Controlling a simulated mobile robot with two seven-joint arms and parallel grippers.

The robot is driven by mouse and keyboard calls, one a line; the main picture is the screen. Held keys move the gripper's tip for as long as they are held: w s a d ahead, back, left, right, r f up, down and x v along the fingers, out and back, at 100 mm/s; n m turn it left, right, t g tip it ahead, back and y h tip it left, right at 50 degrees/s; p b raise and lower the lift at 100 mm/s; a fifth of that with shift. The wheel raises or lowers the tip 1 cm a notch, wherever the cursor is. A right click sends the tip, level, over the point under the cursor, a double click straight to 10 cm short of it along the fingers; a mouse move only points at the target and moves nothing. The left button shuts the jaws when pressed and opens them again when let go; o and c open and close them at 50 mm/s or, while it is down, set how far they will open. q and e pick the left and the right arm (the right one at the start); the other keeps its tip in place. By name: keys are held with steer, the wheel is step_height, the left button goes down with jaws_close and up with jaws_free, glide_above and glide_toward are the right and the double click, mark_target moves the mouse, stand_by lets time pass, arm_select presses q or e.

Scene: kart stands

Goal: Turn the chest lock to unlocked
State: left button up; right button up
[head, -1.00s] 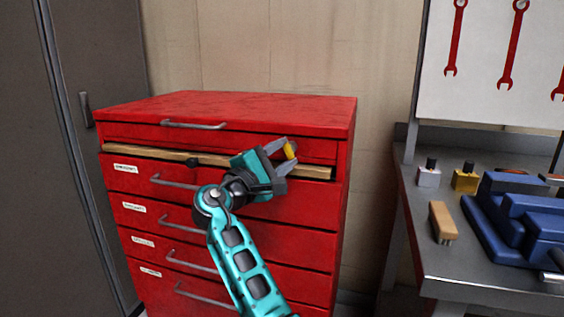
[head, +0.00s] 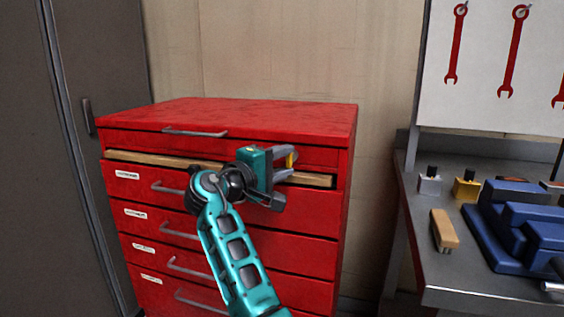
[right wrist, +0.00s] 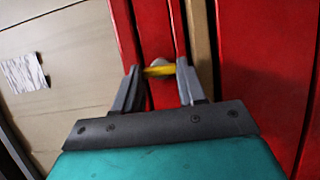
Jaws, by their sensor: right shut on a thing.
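The red chest (head: 240,113) stands in the middle of the head view. A small yellow piece (head: 290,161) of its lock shows at the right of the chest's front, near the top. In the right wrist view the yellow piece (right wrist: 160,71) spans the gap between the fingertips, with a round silver lock face (right wrist: 159,61) behind it on the red front. My right gripper (head: 288,158) is shut on the yellow piece, its fingers on either side. The fingers partly hide the lock, and I cannot read its marking. My left gripper is not in view.
A wooden strip (head: 310,180) runs across the chest below the top drawer. Drawer handles (head: 195,132) stick out at the front. A grey cabinet (head: 90,200) stands at left. A workbench (head: 440,280) at right holds a blue vise (head: 510,225), padlocks and a brush.

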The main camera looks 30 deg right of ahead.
steer(key=o, duration=1.1)
steer(key=shift+c, duration=0.2)
steer(key=p+v, duration=0.1)
steer(key=v, duration=1.2)
steer(key=shift+r, duration=0.1)
